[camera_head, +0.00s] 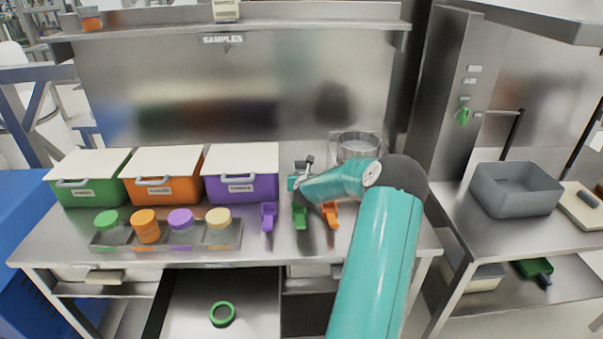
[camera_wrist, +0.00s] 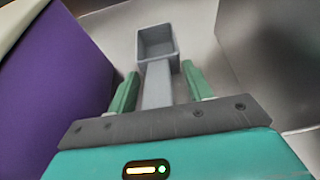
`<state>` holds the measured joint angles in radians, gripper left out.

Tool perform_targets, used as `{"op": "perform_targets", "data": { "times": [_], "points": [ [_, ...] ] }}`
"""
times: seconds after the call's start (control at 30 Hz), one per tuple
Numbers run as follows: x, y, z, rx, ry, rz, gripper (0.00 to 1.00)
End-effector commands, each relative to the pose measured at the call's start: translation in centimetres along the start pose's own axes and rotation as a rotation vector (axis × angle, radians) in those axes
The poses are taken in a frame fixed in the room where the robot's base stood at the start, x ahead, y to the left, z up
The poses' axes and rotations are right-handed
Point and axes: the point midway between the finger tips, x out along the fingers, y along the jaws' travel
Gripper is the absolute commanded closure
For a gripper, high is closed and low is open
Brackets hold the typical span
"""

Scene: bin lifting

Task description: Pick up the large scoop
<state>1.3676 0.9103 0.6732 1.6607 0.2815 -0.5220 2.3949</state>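The large scoop (camera_wrist: 157,42) is grey, with a square open cup and a straight handle. In the wrist view it lies beyond my gripper (camera_wrist: 160,70), cup pointing away. The two green fingers stand on either side of the handle, with gaps visible, so my gripper is open around it and not clamped. In the head view my gripper (camera_head: 298,181) is at the back of the bench, right of the purple bin; the scoop (camera_head: 306,160) shows only in part behind it.
The purple bin (camera_head: 241,188) stands close on the left, beside orange and green bins. Small purple (camera_head: 268,217), green (camera_head: 300,217) and orange (camera_head: 331,215) scoops lie in front. A clear round container (camera_head: 358,147) stands behind my arm. A drawer (camera_head: 255,300) is open below.

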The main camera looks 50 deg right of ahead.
Motion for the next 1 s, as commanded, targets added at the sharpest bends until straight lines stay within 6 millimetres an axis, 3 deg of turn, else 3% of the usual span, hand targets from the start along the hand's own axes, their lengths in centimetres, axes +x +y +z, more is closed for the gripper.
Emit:
{"op": "perform_targets", "data": {
  "times": [0.03, 0.23, 0.57, 1.0],
  "points": [
    [0.0, 0.0, 0.0, 0.000, 0.000, 0.000, 0.59],
    [0.0, 0.0, 0.0, 0.000, 0.000, 0.000, 0.98],
    [-0.2, 0.0, 0.6, 0.000, -0.003, -0.001, 0.98],
    [-3.3, 0.0, 7.9, -0.002, -0.003, -0.001, 0.98]
  ]
}}
